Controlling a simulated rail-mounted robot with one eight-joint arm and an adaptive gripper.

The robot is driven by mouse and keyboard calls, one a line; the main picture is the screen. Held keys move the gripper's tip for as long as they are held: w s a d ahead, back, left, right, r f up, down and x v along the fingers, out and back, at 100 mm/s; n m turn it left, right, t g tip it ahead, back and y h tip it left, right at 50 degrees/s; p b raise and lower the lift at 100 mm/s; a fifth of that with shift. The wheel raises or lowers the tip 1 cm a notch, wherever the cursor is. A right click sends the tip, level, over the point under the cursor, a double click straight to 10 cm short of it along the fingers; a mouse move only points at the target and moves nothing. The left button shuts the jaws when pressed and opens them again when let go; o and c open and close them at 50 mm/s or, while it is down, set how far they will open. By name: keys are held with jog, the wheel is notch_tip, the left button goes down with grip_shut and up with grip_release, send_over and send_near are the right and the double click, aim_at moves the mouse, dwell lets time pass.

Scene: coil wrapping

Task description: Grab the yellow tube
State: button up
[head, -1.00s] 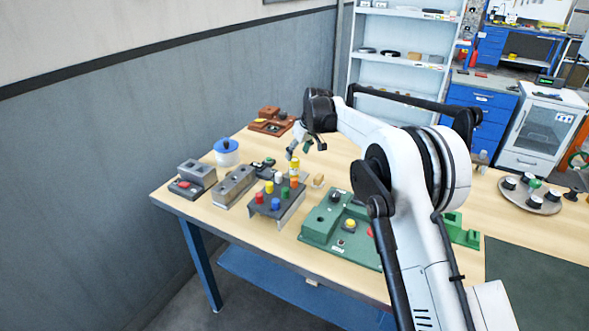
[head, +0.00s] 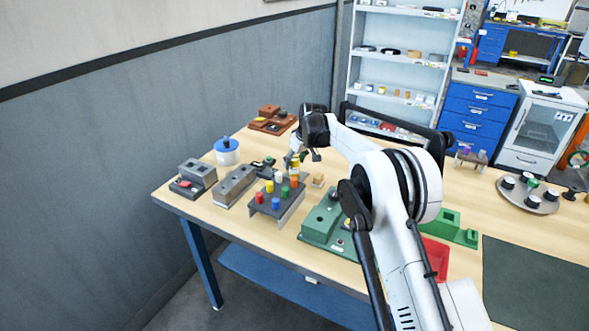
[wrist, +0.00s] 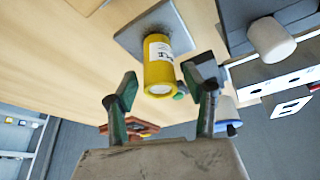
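The yellow tube (wrist: 157,72) has a white label with dark print and a pale round end facing the wrist camera. It stands on a grey square plate (wrist: 128,36) on the wooden table. My gripper (wrist: 160,88) is open, with one dark green finger to each side of the tube's near end and a gap on both sides. Nothing is held. In the head view my gripper (head: 297,158) is low over the tube's spot and mostly hides the tube.
A dark block with several coloured pegs (head: 275,202) stands close in front. A green fixture (head: 322,222) is to the right. A white pot with a blue lid (head: 227,152) stands to the left. A red bin (head: 436,257) lies behind my arm.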

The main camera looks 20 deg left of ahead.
jog(key=c, duration=1)
